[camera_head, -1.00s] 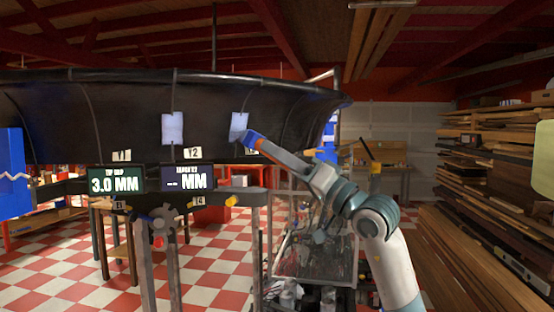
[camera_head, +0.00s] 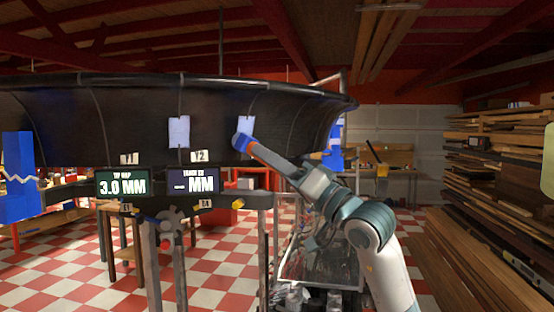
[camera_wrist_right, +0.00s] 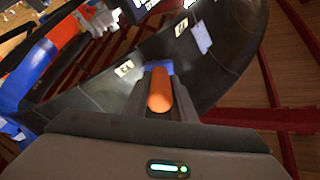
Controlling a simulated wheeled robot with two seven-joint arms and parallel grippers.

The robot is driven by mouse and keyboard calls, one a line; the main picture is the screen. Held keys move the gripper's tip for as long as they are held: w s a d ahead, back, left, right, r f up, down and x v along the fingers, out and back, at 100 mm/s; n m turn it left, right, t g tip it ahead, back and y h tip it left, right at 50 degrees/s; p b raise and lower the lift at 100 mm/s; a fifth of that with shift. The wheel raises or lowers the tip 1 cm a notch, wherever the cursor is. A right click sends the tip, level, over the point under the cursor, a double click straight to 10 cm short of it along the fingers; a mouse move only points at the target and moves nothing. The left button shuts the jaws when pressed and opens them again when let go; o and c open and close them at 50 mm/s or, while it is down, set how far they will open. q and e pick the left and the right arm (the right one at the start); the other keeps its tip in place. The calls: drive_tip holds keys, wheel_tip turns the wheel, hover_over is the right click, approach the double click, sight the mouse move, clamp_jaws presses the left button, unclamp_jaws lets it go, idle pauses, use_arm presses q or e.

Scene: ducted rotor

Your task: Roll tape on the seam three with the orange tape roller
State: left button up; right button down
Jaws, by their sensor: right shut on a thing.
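The orange tape roller shows its blue head (camera_head: 241,141) and a strip of orange handle beyond my right gripper (camera_head: 262,155). My right gripper is shut on it. In the right wrist view, the orange handle (camera_wrist_right: 159,92) lies between the fingers, with the blue head (camera_wrist_right: 157,66) at the far end. The black duct (camera_head: 100,105) carries a pale tape patch (camera_head: 246,124) just above the roller head. Another patch (camera_head: 179,131) is farther left. Whether the head touches the duct is unclear. I cannot read a label for seam three; the roller covers that area. My left gripper is not in view.
White number tags (camera_head: 198,156) sit along the duct's lower edge. Below are a display reading 3.0 MM (camera_head: 122,182) and a second display (camera_head: 191,181) on a stand. A wire-sided cart (camera_head: 318,258) stands below my right arm. Stacked lumber (camera_head: 500,190) fills the right side.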

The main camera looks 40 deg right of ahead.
drive_tip(key=shift+a, duration=0.1)
idle(0.3)
drive_tip(key=shift+s+a+f+b, duration=0.1)
drive_tip(key=shift+s+f+b, duration=0.15)
drive_tip(key=shift+b, duration=0.25)
drive_tip(key=shift+s+f, duration=0.15)
drive_tip(key=shift+s, duration=0.05)
drive_tip(key=s+b, duration=0.2)
drive_tip(key=s, duration=0.1)
drive_tip(key=s+b, duration=0.1)
drive_tip(key=shift+s+f+b, duration=0.35)
drive_tip(key=shift+f, duration=0.05)
drive_tip(key=s+b, duration=0.1)
drive_tip(key=s+f+b, duration=0.1)
drive_tip(key=shift+s+a, duration=0.1)
drive_tip(key=shift+s, duration=0.3)
